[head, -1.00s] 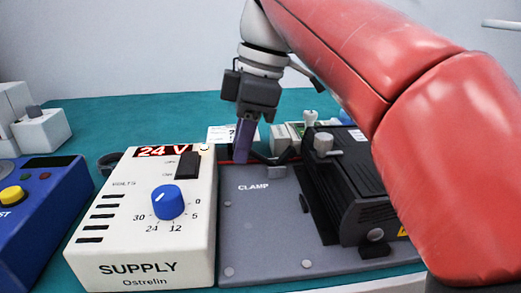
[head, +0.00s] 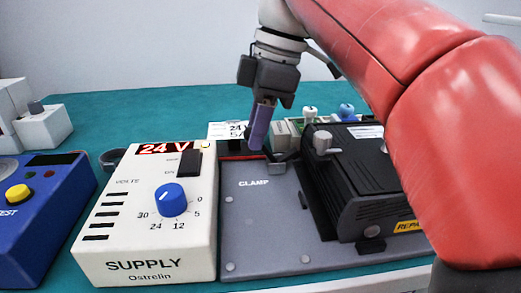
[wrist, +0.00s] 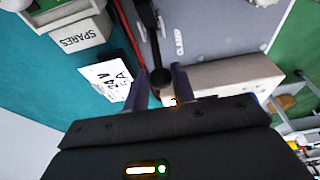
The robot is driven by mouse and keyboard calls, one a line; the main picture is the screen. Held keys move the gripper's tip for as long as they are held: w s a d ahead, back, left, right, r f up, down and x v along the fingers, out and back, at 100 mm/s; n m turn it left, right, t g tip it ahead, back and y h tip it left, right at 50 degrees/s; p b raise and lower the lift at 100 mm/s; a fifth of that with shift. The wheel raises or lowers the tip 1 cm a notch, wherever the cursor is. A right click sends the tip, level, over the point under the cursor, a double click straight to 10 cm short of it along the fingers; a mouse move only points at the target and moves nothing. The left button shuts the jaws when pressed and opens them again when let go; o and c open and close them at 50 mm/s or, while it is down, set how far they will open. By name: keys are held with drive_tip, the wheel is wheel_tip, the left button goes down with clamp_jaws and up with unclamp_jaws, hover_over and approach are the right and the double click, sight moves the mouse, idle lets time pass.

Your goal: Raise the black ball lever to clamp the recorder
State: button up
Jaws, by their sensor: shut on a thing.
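The black ball lever shows in the wrist view as a dark arm ending in a black ball (wrist: 161,76). My gripper (wrist: 160,84) has its two purple-grey fingers on either side of the ball and is shut on it. In the head view my gripper (head: 258,146) points down at the back edge of the grey clamp plate (head: 262,225), marked CLAMP; its fingers hide the ball there. The recorder (head: 365,205), a black ribbed box, sits on the right of the plate, partly behind my red arm. A small grey clamp block (head: 278,168) stands left of it.
A cream supply box (head: 130,225) reading 24 V stands close left of the plate. A blue tester (head: 45,220) is farther left.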

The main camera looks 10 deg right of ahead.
sight(280, 158)
drive_tip(key=shift+d+r, duration=0.25)
drive_tip(key=shift+d, duration=1.7)
drive_tip(key=shift+c, duration=0.2)
